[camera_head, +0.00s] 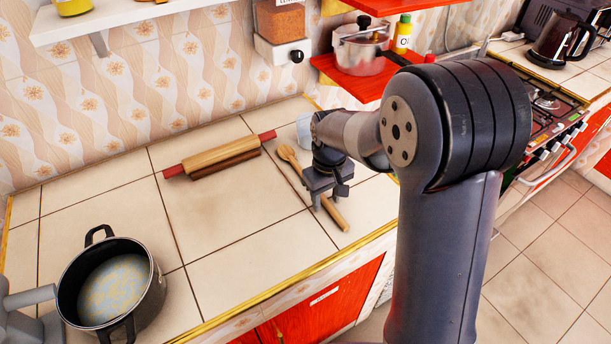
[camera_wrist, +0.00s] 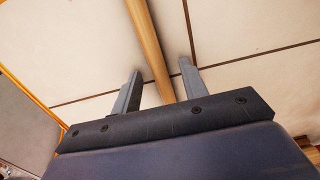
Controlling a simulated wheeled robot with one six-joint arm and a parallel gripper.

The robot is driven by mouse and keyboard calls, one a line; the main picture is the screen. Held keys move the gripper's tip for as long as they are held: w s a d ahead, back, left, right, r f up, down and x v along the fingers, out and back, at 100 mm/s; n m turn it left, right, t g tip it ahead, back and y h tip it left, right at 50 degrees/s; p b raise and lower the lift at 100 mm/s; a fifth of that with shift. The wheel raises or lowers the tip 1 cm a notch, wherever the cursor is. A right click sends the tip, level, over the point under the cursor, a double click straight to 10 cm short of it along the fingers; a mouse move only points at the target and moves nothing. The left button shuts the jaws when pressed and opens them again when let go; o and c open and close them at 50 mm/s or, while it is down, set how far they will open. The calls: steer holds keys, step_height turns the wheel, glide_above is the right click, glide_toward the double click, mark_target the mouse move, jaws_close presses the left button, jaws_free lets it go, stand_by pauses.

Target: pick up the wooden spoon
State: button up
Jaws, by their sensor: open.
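The wooden spoon (camera_head: 290,158) lies on the tiled counter in the head view, its bowl end toward the wall and its handle toward the front edge. My gripper (camera_head: 332,204) is over the handle and hides its middle part. In the wrist view the spoon's handle (camera_wrist: 152,45) runs between the two fingers of my gripper (camera_wrist: 159,75). The fingers are open, with a gap on each side of the handle. I cannot tell how high the fingertips are above the counter.
A rolling pin (camera_head: 215,159) lies left of the spoon. A black pot (camera_head: 140,300) stands at the front left. A red shelf (camera_head: 345,79) with a steel pot (camera_head: 360,54) hangs above. A pale cup (camera_head: 304,130) stands behind my gripper. The counter's middle (camera_head: 235,215) is clear.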

steer(key=shift+f, duration=0.1)
steer(key=shift+c, duration=0.3)
jaws_close()
